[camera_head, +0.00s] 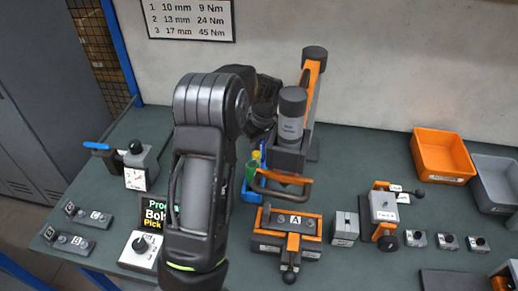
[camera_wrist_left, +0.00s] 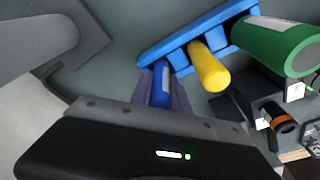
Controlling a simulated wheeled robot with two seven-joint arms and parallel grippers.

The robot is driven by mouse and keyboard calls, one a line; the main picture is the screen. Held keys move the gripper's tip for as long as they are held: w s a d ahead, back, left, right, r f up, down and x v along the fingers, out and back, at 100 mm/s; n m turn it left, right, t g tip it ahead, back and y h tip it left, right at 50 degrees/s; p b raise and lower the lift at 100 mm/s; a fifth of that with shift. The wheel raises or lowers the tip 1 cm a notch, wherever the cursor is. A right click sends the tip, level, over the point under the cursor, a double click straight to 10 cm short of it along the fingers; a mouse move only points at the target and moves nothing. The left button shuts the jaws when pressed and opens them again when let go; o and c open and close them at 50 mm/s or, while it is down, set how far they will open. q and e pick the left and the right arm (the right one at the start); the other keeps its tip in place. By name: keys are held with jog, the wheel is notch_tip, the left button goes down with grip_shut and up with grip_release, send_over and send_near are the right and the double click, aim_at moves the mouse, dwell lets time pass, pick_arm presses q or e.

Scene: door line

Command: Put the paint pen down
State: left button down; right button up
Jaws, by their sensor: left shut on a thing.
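My left gripper (camera_wrist_left: 161,88) is shut on a blue pen (camera_wrist_left: 160,82), whose body shows between the fingers in the left wrist view. Its far end is close to a blue rack (camera_wrist_left: 214,17); I cannot tell whether it sits in the rack or is apart from it. A yellow pen (camera_wrist_left: 208,66) and a green cylinder (camera_wrist_left: 274,44) are at the rack, to the right of my fingers. In the head view my left arm hides the gripper and the blue pen; the yellow pen (camera_head: 256,155) shows beside the arm. My right gripper is not in view.
A dark and orange press-like tool (camera_head: 290,125) stands right of the rack. A fixture marked A (camera_head: 293,221) and a grey block (camera_head: 345,228) are in front. An orange bin (camera_head: 440,155) and a grey bin (camera_head: 495,180) stand right. Bare table lies between tool and bins.

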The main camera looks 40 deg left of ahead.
pick_arm(q)
jog(key=c, duration=1.2)
grip_release()
jog(key=shift+c, duration=0.2)
jog(key=shift+s+d+r+b, duration=0.1)
jog(key=shift+d+r+b, duration=0.1)
jog(key=shift+r, duration=1.05)
jog(key=shift+s+d+r+b, duration=0.1)
jog(key=shift+d+r+b, duration=0.1)
jog(key=shift+r, duration=1.05)
jog(key=shift+d+r+b, duration=0.1)
jog(key=shift+r+b, duration=0.1)
jog(key=shift+r, duration=1.05)
